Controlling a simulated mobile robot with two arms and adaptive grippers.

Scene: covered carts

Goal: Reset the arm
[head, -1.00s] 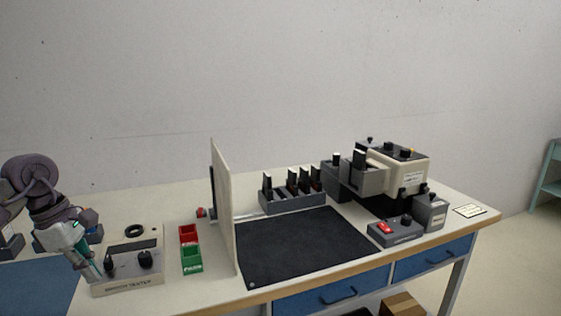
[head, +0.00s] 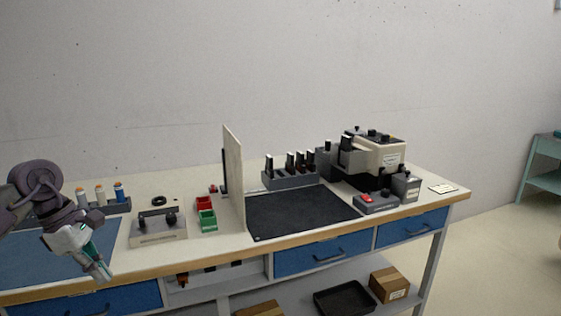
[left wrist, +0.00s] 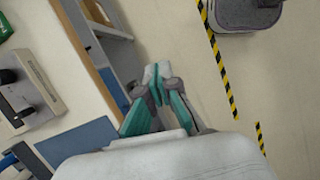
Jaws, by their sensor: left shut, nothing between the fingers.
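My left gripper (head: 102,272) is in the lower left of the head view, in front of the workbench's left part. It is shut and empty, its teal fingers pointing down. In the left wrist view its fingertips (left wrist: 151,75) meet, with bench edge and floor beyond them. The grey tester box with two black knobs (head: 158,228) stands on the bench to the right of the gripper, apart from it. My right gripper is not in view.
The workbench (head: 190,255) bears a blue mat (head: 40,262), red (head: 204,203) and green (head: 207,220) bins, an upright panel (head: 233,180), a black mat (head: 300,212) and a beige machine (head: 378,158). Boxes and a black tray (head: 344,298) sit below. Yellow-black floor tape (left wrist: 222,62) shows in the wrist view.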

